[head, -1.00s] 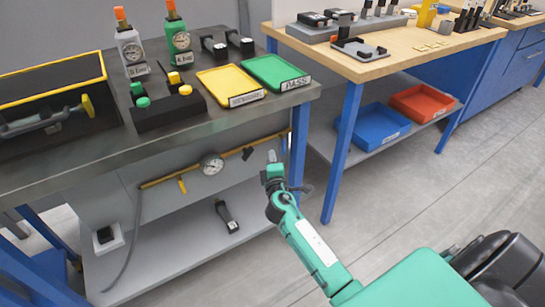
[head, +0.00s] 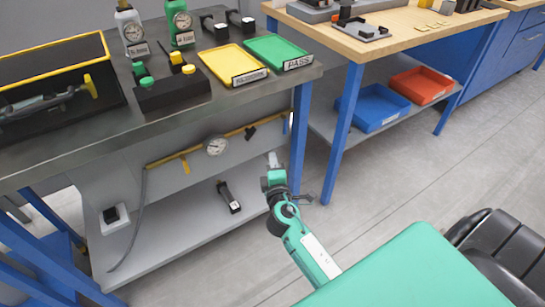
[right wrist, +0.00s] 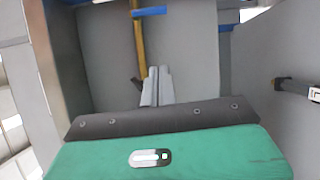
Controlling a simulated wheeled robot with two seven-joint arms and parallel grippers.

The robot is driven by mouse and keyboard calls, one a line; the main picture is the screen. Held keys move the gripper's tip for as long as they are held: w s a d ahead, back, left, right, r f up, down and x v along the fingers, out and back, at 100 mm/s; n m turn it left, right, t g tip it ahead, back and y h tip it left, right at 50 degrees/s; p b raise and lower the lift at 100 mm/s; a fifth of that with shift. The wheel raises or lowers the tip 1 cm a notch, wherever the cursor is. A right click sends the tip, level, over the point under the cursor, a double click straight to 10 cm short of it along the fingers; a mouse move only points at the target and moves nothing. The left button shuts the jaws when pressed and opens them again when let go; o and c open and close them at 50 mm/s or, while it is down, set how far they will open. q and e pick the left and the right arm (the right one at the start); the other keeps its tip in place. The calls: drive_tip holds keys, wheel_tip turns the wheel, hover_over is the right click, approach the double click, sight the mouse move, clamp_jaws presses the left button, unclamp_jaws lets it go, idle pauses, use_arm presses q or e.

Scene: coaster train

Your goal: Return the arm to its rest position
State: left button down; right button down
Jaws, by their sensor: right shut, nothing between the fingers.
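My right arm shows in green in the head view, held low in front of the dark workbench (head: 150,130). My right gripper (head: 273,158) is shut and empty, near the bench's front right leg. In the right wrist view its two grey fingers (right wrist: 151,86) lie together with nothing between them. Behind them are a grey panel and a yellow pipe (right wrist: 139,40). My left gripper is not in view.
The bench holds a yellow tray (head: 232,64), a green PASS tray (head: 279,51) and a black button box (head: 170,92). A gauge (head: 216,146) hangs below. A wooden-topped table (head: 400,42) stands right, with blue (head: 375,107) and red (head: 421,85) bins underneath.

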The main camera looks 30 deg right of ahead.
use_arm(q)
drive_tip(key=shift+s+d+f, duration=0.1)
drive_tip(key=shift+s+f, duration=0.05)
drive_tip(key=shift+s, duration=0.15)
